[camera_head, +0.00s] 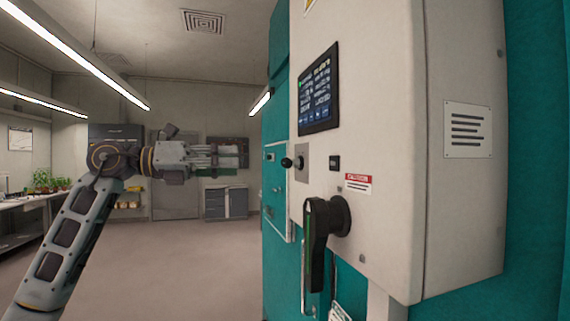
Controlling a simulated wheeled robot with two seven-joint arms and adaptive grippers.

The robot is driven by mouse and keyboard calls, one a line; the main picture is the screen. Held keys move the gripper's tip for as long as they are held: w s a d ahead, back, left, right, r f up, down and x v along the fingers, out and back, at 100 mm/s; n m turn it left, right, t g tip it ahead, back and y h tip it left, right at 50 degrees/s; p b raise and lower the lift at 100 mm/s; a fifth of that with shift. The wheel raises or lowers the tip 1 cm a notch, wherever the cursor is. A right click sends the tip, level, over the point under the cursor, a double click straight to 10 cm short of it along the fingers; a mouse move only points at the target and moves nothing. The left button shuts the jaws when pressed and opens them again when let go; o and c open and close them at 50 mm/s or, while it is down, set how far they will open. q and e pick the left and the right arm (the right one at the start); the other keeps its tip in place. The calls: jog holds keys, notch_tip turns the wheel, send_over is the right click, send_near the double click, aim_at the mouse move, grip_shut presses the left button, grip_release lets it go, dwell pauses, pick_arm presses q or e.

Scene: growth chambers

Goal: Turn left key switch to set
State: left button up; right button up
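A white control box (390,120) fills the right side of the view. On its front a small black knob (287,162) stands out from a grey metal plate, below the screen; it looks like a key switch, but its setting is too small to read. No second such switch is clear. My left gripper (214,158) is to the left of the knob at about the same height in the picture, pointing right and apart from it. It holds nothing that I can make out; its finger gap is unclear against the background. My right gripper is out of view.
A dark screen (318,91) is above the knob. A large black rotary handle (320,225) juts out below it, beside a red-topped label (358,184). Teal cabinet panels (277,110) surround the box. A bench with plants (45,181) stands far left; the floor (190,265) is clear.

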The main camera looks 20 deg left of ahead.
aim_at(284, 161)
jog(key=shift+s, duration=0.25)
